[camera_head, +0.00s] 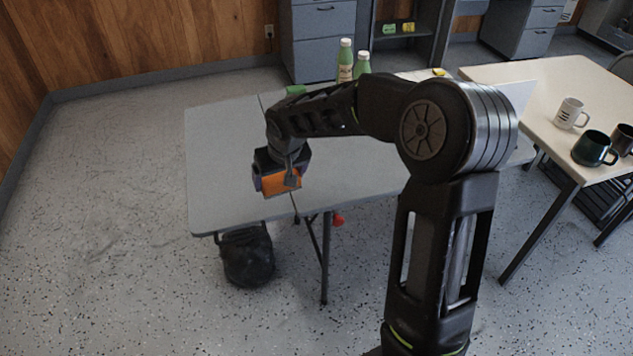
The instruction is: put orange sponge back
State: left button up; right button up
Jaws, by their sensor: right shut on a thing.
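The orange sponge (274,186) is a small orange block between the fingers of my right gripper (278,181). My right gripper is shut on it and points down over the front part of the grey folding table (222,150). The fingers partly cover the sponge. Whether the sponge touches the table top cannot be told from this view. My left gripper is not in view.
Two green bottles (345,62) stand at the table's back, partly behind my arm. A second table (545,85) at right holds a white mug (570,113) and dark mugs (593,149). A black bag (246,256) is under the front edge. The table's left part is clear.

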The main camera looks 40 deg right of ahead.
notch_tip(320, 180, up, 3)
jog(key=m+p, duration=0.1)
jog(key=m, duration=0.1)
send_over(315, 183)
jog(key=s, duration=0.2)
jog(key=shift+w+a+h, duration=0.25)
jog(key=shift+a+h, duration=0.05)
jog(key=shift+f+p, duration=0.3)
jog(key=shift+f, duration=2.8)
notch_tip(315, 183, down, 3)
jog(key=shift+f, duration=0.45)
